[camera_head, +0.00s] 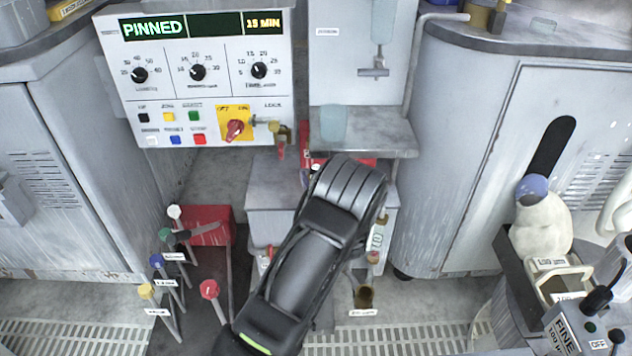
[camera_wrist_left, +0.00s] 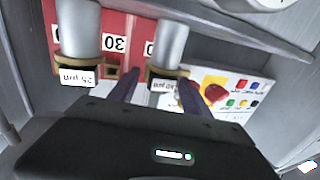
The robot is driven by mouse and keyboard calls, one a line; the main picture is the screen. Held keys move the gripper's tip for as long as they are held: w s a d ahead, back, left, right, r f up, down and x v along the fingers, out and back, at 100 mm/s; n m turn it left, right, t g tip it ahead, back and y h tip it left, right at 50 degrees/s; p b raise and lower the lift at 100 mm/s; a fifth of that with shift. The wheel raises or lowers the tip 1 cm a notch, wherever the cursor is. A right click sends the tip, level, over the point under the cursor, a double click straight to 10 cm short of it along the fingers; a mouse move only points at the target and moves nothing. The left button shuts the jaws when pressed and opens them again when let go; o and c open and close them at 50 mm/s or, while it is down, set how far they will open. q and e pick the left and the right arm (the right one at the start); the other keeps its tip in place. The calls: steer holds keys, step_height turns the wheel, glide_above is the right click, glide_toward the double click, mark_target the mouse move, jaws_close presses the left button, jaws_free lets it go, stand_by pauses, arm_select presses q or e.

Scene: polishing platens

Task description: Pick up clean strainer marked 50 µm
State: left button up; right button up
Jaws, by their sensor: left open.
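In the left wrist view, a grey cylindrical strainer (camera_wrist_left: 169,46) with a brass collar and an upside-down white tag stands at a red rack (camera_wrist_left: 118,26). The tag is small and partly hidden; it seems to read 50 µm. A similar strainer (camera_wrist_left: 79,28) to its left carries a tag reading 25 µm. My left gripper (camera_wrist_left: 160,82) is open, with one dark finger on each side of the tagged strainer; I cannot tell whether they touch it. In the head view my dark left wrist covers most of the red rack (camera_head: 366,162) and hides the strainers. My right gripper is out of view.
A control panel (camera_head: 205,100) reading PINNED stands behind to the left. A metal shelf (camera_head: 375,140) with a translucent cup (camera_head: 333,124) is just above the rack. Colour-knobbed levers (camera_head: 209,289) rise at lower left. Grey cabinets (camera_head: 470,150) flank both sides.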

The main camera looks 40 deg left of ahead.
mark_target(313, 166)
arm_select(q)
steer(key=b+x, duration=0.1)
steer(key=x, duration=0.4)
steer(key=shift+f, duration=0.1)
stand_by(0.4)
jaws_close()
stand_by(0.4)
